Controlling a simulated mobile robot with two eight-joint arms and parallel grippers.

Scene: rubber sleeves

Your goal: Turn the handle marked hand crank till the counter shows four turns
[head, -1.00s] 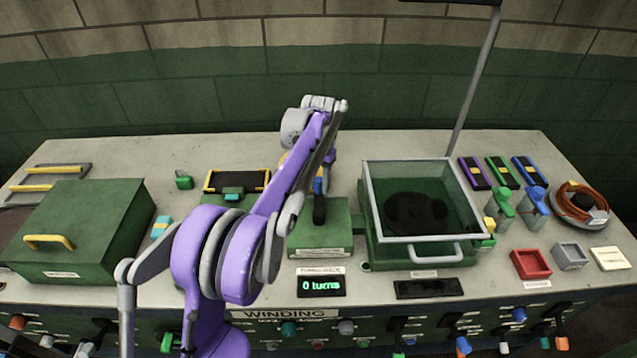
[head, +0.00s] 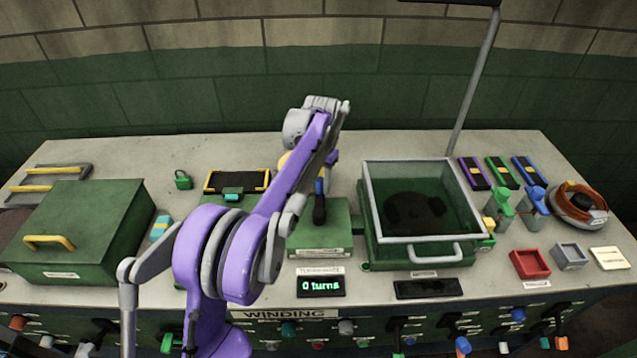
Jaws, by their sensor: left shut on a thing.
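The counter (head: 321,286) reads "0 turns" in green digits near the front of the bench. Behind it stands a green machine box (head: 322,240) with a labelled front. A black handle (head: 319,210) stands at the box, partly behind my left arm; I take it for the hand crank, though its mark cannot be read. My left gripper (head: 322,180) is at the top of this handle, shut on it, with the fingers mostly hidden by my purple arm. My right gripper is not in view.
A glass-walled green box (head: 424,253) stands just right of the crank. A green lidded box (head: 85,235) with a yellow handle is at left. Small trays (head: 530,264) and coloured holders (head: 502,208) are at right. A grey pole (head: 474,85) rises behind.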

